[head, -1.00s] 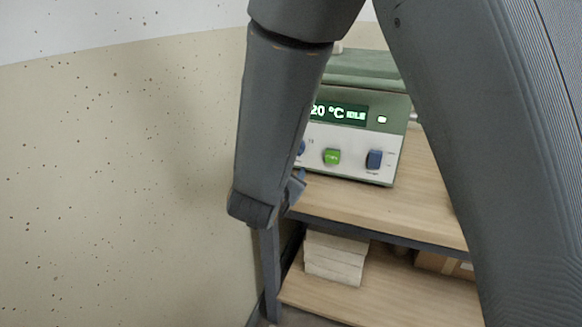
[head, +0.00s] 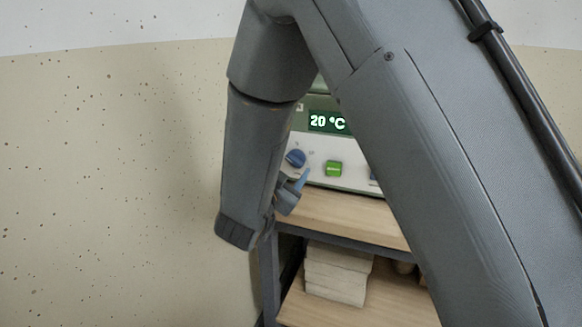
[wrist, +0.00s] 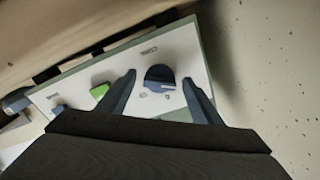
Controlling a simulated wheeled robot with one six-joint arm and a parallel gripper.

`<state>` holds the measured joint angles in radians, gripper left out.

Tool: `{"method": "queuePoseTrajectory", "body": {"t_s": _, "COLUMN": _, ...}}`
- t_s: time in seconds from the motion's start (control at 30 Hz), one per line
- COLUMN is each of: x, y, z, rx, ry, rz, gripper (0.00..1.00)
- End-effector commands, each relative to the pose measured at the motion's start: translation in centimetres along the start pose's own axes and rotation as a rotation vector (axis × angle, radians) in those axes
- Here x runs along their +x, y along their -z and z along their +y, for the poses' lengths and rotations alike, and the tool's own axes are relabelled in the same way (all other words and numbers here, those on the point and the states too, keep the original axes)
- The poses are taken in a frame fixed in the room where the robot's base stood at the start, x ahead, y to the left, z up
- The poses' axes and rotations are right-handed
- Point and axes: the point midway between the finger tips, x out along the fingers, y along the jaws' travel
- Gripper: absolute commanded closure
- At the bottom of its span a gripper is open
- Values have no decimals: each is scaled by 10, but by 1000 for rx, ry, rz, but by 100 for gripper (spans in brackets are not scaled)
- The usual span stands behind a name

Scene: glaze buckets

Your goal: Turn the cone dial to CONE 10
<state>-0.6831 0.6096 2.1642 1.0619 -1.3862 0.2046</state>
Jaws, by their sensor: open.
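The cone dial (head: 296,158) is a round blue knob at the left of the white control panel. It also shows in the wrist view (wrist: 160,77), where the picture is turned over and the dial sits at the panel's right. My gripper (wrist: 159,78) is open, with one finger on each side of the dial in that view. Whether the fingers touch it I cannot tell. In the head view my gripper (head: 293,190) is just below the dial, partly hidden by my arm. The dial's marks are too small to read.
A green button (head: 333,169) is right of the dial. The display (head: 328,122) reads 20 °C. My arm hides the panel's right part. The controller stands on a wooden shelf (head: 350,215); white blocks (head: 335,272) lie on the lower shelf. A speckled wall (head: 120,170) is at left.

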Motion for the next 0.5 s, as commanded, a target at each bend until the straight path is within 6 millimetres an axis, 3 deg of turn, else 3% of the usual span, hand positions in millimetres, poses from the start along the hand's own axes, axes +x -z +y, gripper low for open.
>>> {"method": "queuePoseTrajectory", "body": {"t_s": 0.3, "x": 3, "y": 0, "z": 0, "rx": 0, "ry": 0, "rz": -1, "gripper": 41}}
{"method": "queuePoseTrajectory", "body": {"t_s": 0.5, "x": 3, "y": 0, "z": 0, "rx": 0, "ry": 0, "rz": -1, "gripper": 74}}
